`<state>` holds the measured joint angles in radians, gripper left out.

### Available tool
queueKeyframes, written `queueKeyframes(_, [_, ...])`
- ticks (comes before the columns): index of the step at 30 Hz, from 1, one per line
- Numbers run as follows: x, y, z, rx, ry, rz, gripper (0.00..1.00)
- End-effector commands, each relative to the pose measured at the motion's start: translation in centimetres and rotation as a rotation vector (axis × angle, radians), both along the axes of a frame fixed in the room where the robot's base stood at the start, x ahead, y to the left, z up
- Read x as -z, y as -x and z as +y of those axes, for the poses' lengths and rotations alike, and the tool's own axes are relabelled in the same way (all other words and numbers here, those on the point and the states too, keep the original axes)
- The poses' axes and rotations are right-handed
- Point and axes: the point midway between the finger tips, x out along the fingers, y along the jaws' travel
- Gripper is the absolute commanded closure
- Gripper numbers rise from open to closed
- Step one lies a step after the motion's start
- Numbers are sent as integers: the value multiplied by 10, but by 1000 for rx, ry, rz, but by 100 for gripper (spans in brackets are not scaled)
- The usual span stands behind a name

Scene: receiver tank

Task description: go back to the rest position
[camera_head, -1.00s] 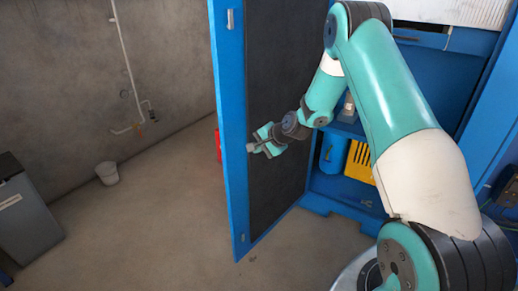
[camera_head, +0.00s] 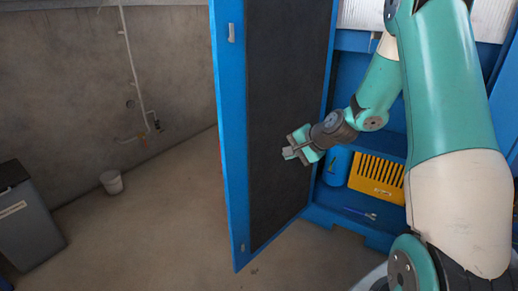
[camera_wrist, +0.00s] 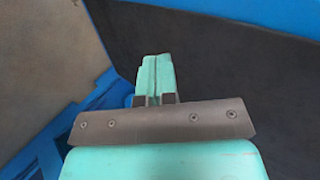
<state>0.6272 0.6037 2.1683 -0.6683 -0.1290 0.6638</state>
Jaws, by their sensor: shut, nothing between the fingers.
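My gripper (camera_head: 291,153) is in front of the dark inner panel of the open blue door (camera_head: 283,110) in the head view. Its fingers are shut and hold nothing. In the wrist view the closed fingers of my gripper (camera_wrist: 153,75) point toward the dark panel (camera_wrist: 235,75) and look apart from it. My arm reaches in from the right side of the head view, with its elbow cut off at the top edge.
The blue cabinet (camera_head: 345,218) stands open behind my arm, with a yellow slotted part (camera_head: 378,178) and a blue cylinder (camera_head: 336,165) inside. The floor (camera_head: 150,225) between is clear.

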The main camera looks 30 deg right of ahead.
Motion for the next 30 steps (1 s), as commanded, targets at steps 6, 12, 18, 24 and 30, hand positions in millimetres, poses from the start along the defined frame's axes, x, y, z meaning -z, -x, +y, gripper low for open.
queueKeyframes(6, [-2, 1, 3, -8, 2, 0, 100])
queueKeyframes(12, [-43, 10, 64, -231, 85, 10, 100])
queueKeyframes(18, [-117, 76, 187, -758, 287, 17, 100])
queueKeyframes(24, [-171, 188, 264, -1297, 492, -9, 100])
queueKeyframes(30, [-191, 264, 279, -1622, 611, -35, 100])
